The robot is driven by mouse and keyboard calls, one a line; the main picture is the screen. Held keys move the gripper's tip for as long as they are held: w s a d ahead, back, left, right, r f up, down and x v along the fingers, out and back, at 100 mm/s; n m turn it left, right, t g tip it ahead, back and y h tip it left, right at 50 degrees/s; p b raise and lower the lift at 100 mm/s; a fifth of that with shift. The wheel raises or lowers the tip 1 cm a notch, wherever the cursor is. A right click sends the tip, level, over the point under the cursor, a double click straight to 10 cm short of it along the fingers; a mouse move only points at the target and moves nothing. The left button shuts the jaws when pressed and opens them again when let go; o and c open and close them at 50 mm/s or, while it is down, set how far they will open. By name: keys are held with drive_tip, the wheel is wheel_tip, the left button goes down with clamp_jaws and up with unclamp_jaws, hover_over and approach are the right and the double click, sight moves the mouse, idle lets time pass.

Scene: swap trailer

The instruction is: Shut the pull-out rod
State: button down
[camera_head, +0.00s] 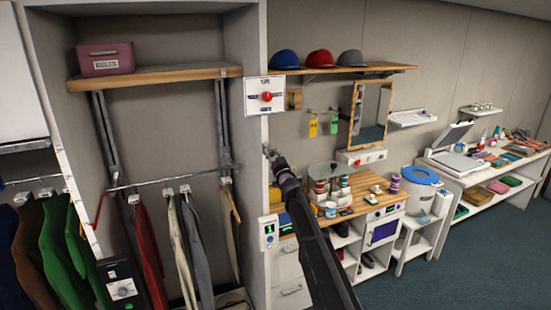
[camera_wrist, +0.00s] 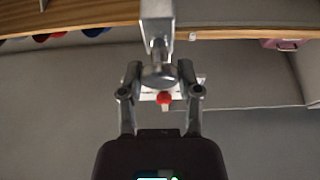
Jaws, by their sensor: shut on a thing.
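My gripper (camera_head: 275,160) is at the front edge of the closet's right side panel, below the white plate with the red knob. In the wrist view my gripper (camera_wrist: 160,74) has its two fingers on either side of the round end of a silver pull-out rod (camera_wrist: 157,30), and is shut on it. The rod's bar runs from the round end up to the top of the wrist view. In the head view the rod is mostly hidden by my gripper, so I cannot tell how far it sticks out.
The white plate with a red knob (camera_head: 265,96) is just above my gripper. A hanging rail (camera_head: 150,182) with clothes crosses the closet to the left. A wooden shelf (camera_head: 350,69) with caps is above right; a cluttered counter (camera_head: 350,209) is below right.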

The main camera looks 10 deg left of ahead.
drive_tip(key=shift+w+a, duration=0.15)
drive_tip(key=shift+c, duration=1.5)
unclamp_jaws()
drive_tip(key=shift+a, duration=0.1)
